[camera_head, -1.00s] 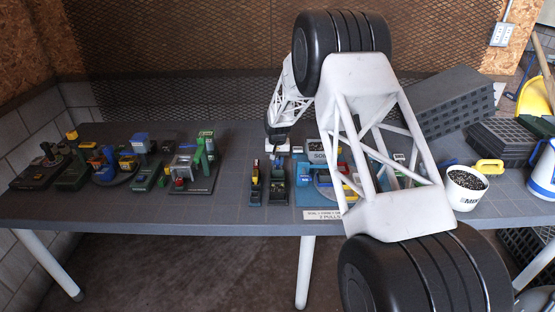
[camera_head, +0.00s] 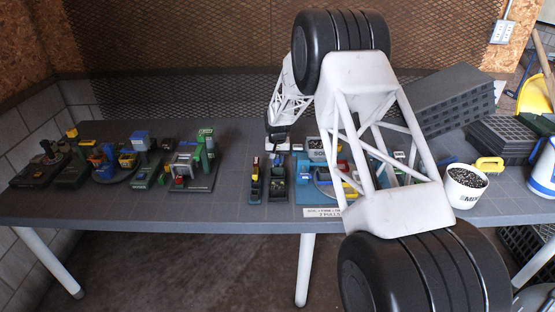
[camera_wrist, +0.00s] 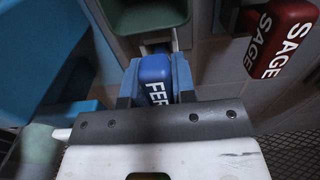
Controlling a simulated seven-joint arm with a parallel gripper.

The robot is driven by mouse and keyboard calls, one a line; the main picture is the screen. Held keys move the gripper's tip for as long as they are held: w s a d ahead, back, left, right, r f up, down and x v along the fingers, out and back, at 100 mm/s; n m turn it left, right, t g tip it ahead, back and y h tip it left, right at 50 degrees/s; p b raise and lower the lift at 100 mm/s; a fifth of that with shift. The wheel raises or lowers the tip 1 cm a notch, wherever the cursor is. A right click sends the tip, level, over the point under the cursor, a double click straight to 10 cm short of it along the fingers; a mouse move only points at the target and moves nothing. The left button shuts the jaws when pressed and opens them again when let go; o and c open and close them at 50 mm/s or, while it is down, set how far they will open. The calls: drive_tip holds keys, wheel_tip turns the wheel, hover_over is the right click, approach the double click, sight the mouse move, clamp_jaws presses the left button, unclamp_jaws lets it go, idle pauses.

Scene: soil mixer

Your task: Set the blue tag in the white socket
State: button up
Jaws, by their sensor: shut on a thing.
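In the head view my gripper (camera_head: 278,152) is over the table's middle, behind the dark machine parts, and the tag is too small to make out.
In the wrist view a red block marked SAGE (camera_wrist: 279,38) stands at right, the green bin (camera_wrist: 155,16) ahead, and a large blue part (camera_wrist: 40,45) at left. In the head view several small machines fill the table's left (camera_head: 140,160); a white pot (camera_head: 465,188) stands at right.

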drive_tip(key=shift+f, duration=0.6)
idle(0.5)
drive_tip(key=o, duration=1)
drive_tip(key=shift+r, duration=0.15)
drive_tip(key=shift+r, duration=3.85)
drive_tip(key=shift+r, duration=0.15)
